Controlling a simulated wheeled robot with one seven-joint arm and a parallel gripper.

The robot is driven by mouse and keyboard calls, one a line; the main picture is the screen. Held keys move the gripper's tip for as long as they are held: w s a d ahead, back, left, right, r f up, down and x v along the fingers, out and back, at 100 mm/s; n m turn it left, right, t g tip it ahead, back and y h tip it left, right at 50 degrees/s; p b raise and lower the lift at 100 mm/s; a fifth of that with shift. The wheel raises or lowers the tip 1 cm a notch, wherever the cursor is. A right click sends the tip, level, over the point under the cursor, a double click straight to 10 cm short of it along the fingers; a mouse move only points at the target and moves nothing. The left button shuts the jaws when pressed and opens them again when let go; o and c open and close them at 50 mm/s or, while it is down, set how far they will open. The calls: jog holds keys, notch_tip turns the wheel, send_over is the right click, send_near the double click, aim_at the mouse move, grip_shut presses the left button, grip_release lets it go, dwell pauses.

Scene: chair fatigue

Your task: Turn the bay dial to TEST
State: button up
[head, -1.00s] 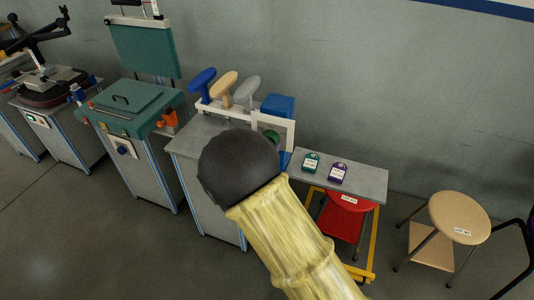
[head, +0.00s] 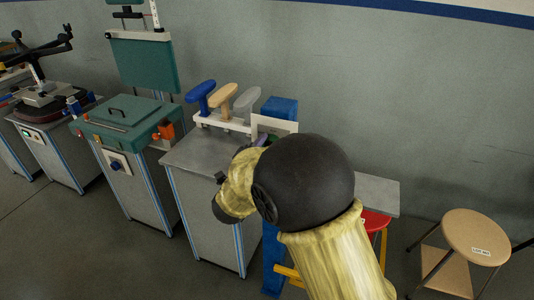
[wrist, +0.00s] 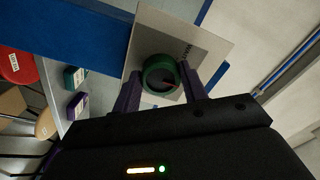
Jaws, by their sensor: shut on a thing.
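The bay dial is a round green knob (wrist: 148,69) on a pale square plate (wrist: 205,45) in the wrist view. A small reddish mark shows inside its ring.
A side shelf (head: 375,190) with green (wrist: 74,78) and purple (wrist: 77,105) tags lies beside the bay. A wooden stool (head: 474,237) stands right. A blue dial (head: 115,167) is on the teal-topped cabinet.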

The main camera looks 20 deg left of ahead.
jog(key=shift+f, duration=0.1)
jog(key=o, duration=1)
jog(key=shift+s, duration=0.1)
jog(key=s+a, duration=0.1)
jog(key=s, duration=1.6)
jog(key=shift+a, duration=0.15)
jog(key=shift+s, duration=0.1)
